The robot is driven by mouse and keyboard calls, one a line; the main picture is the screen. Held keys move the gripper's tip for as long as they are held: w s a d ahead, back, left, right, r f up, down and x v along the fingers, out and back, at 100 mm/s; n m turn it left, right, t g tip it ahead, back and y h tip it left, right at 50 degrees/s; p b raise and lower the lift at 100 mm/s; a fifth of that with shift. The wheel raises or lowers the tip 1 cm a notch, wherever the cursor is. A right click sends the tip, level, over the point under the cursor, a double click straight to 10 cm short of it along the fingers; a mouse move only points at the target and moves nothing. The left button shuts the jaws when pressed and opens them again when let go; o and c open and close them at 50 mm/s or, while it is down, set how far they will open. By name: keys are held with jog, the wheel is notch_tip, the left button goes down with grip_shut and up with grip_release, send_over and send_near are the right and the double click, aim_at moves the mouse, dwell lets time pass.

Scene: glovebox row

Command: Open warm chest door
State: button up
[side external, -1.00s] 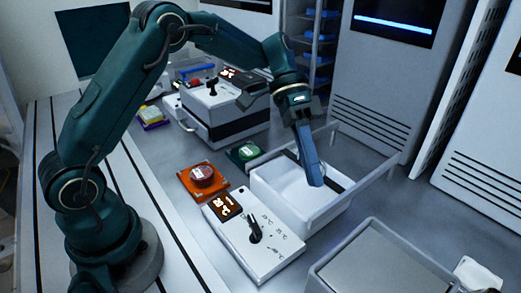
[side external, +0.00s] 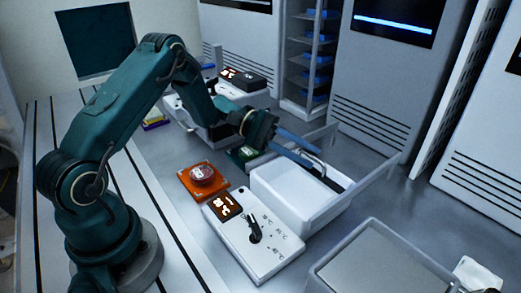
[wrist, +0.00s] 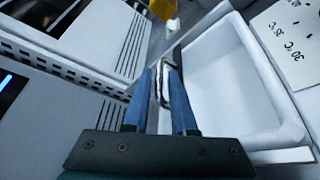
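The near chest is a white box with a control panel (side external: 252,240) and an open white basin (side external: 292,192); the basin also shows in the wrist view (wrist: 225,90). A low pale frame, perhaps its door (side external: 345,200), stands along the basin's right side. My gripper (side external: 308,152) is at the basin's far edge, its blue fingers apart. A thin silver handle (side external: 314,158) shows at the fingertips. In the wrist view, my gripper (wrist: 164,72) has a narrow silver bar between its fingers. I cannot tell whether they touch it.
A red-brown square block with a round top (side external: 203,175) sits left of the basin, and a green one (side external: 242,155) lies behind it. Another white device (side external: 240,95) stands behind. A grey tray (side external: 375,265) is at front right. Tall cabinets (side external: 385,85) line the back.

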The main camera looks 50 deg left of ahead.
jog(key=shift+d, duration=0.1)
grip_shut()
dwell(1.4)
